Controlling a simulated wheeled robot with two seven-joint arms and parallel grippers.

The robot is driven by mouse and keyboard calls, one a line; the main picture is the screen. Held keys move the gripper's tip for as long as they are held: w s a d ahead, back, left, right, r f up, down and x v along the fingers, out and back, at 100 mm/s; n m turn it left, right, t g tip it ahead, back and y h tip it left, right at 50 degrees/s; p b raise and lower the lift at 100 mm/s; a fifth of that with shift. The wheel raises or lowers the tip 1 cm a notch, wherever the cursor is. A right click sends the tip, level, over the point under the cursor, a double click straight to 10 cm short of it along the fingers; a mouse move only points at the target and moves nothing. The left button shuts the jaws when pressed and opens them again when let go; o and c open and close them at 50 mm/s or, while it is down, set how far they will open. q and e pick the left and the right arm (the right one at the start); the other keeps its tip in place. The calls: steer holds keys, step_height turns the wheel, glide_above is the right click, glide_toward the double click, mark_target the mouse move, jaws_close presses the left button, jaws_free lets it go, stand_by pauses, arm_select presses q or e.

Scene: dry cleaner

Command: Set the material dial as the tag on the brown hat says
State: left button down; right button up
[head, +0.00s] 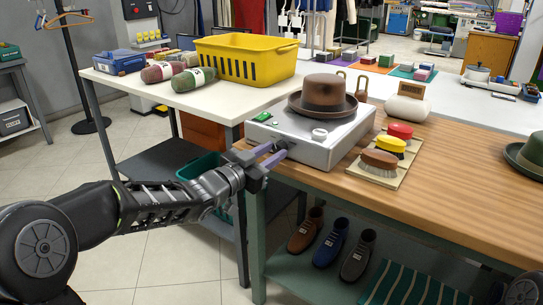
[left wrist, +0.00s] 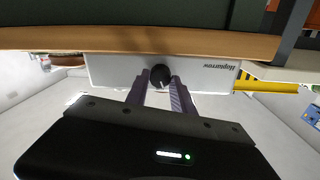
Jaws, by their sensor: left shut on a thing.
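The brown hat (head: 325,92) with a dark band sits on top of a white box-shaped machine (head: 335,150) at the table's near left corner. I cannot make out a tag on the hat. A dark round dial (left wrist: 160,75) is on the machine's front face, which also carries an upside-down printed name in the left wrist view. My left gripper (head: 274,153) reaches the front face from the left, and its purple fingers are shut on the dial, one on each side. The dial's markings cannot be read. My right gripper is out of view.
A board with red, yellow and brown brushes (head: 379,163) lies right of the machine. A green hat (head: 528,155) is at the right edge. A yellow basket (head: 246,60) and rolled cloths stand on the white table behind. Shoes (head: 330,245) sit on the shelf below.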

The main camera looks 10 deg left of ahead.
arm_select(q)
steer(key=m+b, duration=0.2)
steer(key=m, duration=0.1)
steer(key=shift+f, duration=0.1)
steer(key=shift+m+b, duration=0.4)
steer(key=shift+m, duration=0.3)
steer(key=c, duration=1.1)
jaws_free()
steer(key=shift+s, duration=0.1)
